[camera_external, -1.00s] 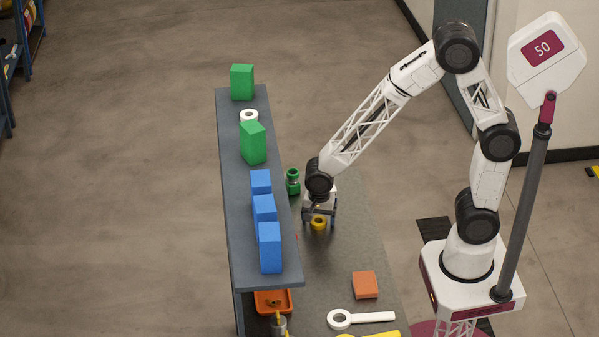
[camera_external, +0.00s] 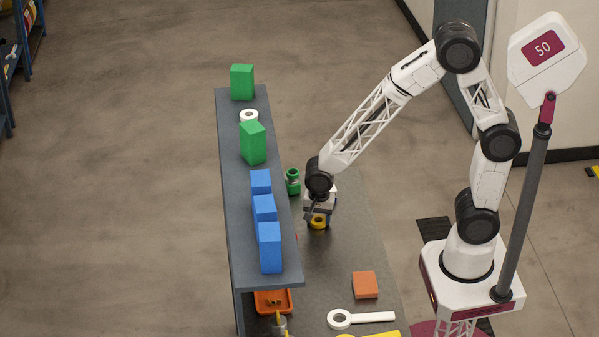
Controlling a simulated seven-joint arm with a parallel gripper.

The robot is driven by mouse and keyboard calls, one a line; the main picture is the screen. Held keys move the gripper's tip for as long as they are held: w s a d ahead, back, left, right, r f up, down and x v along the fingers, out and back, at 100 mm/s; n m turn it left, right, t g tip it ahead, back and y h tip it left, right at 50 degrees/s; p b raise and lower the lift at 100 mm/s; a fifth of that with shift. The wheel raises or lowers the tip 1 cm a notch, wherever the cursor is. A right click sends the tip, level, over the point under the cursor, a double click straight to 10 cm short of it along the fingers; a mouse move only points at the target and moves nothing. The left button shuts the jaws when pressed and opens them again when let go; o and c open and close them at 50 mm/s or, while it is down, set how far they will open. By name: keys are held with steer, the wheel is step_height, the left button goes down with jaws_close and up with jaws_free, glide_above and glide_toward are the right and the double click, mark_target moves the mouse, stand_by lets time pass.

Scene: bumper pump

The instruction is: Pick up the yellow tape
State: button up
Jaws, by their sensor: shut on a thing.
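The yellow tape (camera_external: 318,222) is a small ring at the far part of the grey workbench, to the right of the raised shelf. My gripper (camera_external: 318,218) points down over it and is shut on it, with the fingers close around its sides. The gripper body hides the tape's upper part. I cannot tell whether the tape still touches the bench.
The raised shelf (camera_external: 231,205) holds green blocks (camera_external: 253,143), a white ring (camera_external: 249,116) and several blue blocks (camera_external: 270,248). A green part (camera_external: 293,181) stands left of my gripper. An orange block (camera_external: 365,285), a white wrench-like tool (camera_external: 360,318) and an orange bin (camera_external: 272,302) are nearer.

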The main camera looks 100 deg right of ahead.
mark_target(318, 219)
steer(key=shift+r, duration=0.6)
step_height(318, 219, up, 2)
steer(key=shift+r, duration=0.1)
steer(key=s+a, duration=0.1)
steer(key=s, duration=0.4)
steer(key=s+a+r, duration=0.1)
steer(key=s, duration=0.4)
steer(key=s+a, duration=0.1)
steer(key=s, duration=0.4)
steer(key=shift+s+a+r, duration=0.15)
steer(key=shift+s, duration=0.2)
